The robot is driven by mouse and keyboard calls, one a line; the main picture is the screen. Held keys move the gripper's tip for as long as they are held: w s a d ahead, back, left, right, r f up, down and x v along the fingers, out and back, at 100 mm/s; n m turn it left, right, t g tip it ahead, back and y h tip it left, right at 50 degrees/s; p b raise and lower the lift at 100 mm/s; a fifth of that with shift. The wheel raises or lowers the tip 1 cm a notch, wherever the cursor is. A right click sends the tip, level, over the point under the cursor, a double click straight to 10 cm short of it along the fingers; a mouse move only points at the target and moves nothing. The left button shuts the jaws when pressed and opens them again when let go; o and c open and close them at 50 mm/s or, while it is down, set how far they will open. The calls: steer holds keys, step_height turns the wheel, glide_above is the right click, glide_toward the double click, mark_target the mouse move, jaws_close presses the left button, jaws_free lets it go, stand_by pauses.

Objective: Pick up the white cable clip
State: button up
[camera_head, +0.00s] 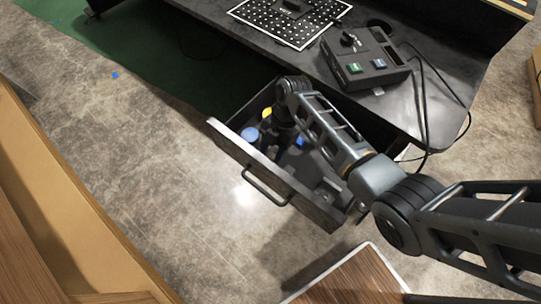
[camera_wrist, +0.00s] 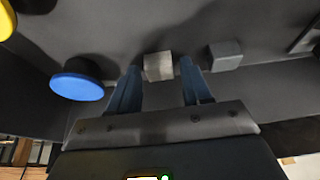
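The white cable clip appears to be the small pale block (camera_wrist: 158,66) in the wrist view, lying on the dark drawer floor. My gripper (camera_wrist: 160,74) is open, with one blue finger on each side of the block's near end. The block shows between the fingertips, nearer the left one. I cannot tell whether either finger touches it. In the head view my gripper (camera_head: 285,139) reaches down into the open drawer (camera_head: 262,178), and I cannot make out the clip there.
A grey block (camera_wrist: 225,55) lies right of the fingers. A blue round piece (camera_wrist: 77,86) and a yellow one (camera_wrist: 5,20) are to the left. The drawer's walls surround my gripper. A black control box (camera_head: 366,62) stands on the desk (camera_head: 440,104) above.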

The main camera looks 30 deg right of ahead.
steer(key=c, duration=0.8)
steer(key=shift+r, duration=0.15)
